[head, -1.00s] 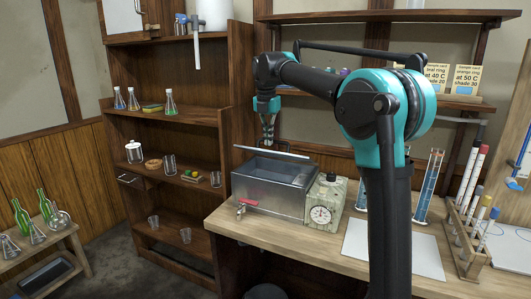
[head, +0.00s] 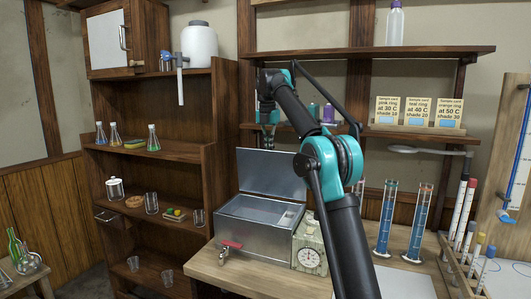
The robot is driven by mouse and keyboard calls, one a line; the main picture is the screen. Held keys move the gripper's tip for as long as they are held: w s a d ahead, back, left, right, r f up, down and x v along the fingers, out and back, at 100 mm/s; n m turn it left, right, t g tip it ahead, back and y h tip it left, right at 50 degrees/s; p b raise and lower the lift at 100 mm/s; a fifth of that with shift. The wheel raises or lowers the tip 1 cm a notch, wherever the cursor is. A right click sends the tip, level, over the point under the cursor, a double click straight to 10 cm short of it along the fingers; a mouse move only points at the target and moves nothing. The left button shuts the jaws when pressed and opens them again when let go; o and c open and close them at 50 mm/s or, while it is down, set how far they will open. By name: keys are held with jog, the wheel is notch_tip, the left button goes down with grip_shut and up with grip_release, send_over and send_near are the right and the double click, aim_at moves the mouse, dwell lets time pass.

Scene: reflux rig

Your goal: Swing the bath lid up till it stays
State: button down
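The metal water bath (head: 248,243) stands on the wooden bench, a tap with a red handle at its front. Its flat grey lid (head: 270,173) stands raised and near upright along the bath's back edge. The open bath shows its grey inside. My gripper (head: 269,145) points down at the lid's top edge. Its fingertips are small and partly hidden there, so I cannot tell whether they touch the lid or how far apart they are.
A dial box (head: 310,252) stands right beside the bath. Blue-filled cylinders (head: 387,220) and a rack of tubes (head: 465,240) are further right. A shelf with sample cards (head: 418,112) hangs behind my arm. Glassware shelves (head: 160,170) stand left.

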jog(key=shift+w+d+f, duration=0.1)
jog(key=shift+w+d, duration=0.1)
jog(key=shift+w, duration=0.35)
jog(key=shift+w+d, duration=0.2)
jog(key=shift+w, duration=0.3)
